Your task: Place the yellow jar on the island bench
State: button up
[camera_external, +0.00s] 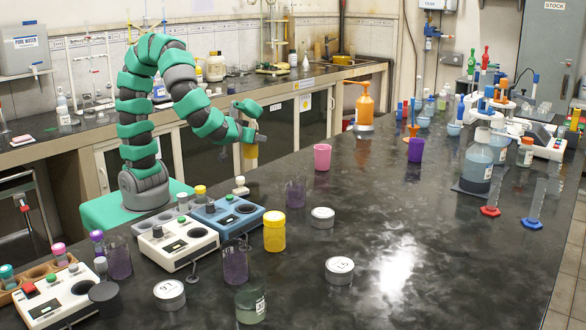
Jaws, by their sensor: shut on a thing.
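My gripper (248,134) is in the air above the far left edge of the island bench (400,230), a dark, glossy surface. It is shut on a small yellow jar (250,151), which hangs below the fingers, clear of the bench top. The upper part of this jar is hidden by the gripper. Another yellow jar with a yellow lid (274,231) stands upright on the island bench, right of the blue device.
A blue device (228,217), a white device (178,245) and clear beakers (235,262) crowd the bench's left side. A pink cup (322,157) and a purple cup (416,149) stand farther back. Round white-lidded tins (339,270) lie in front. The middle is mostly free.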

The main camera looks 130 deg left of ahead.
jog(key=w+a+p, duration=0.1)
jog(key=w+a, duration=0.2)
jog(key=w+a+f+p, duration=0.1)
jog(key=w+a, duration=0.2)
jog(key=w+a+p, duration=0.1)
jog(key=w+a, duration=0.2)
jog(key=shift+f, duration=0.3)
jog(key=shift+f+b, duration=0.5)
jog(key=shift+f, duration=1.1)
jog(key=o, duration=1)
jog(key=shift+f, duration=0.1)
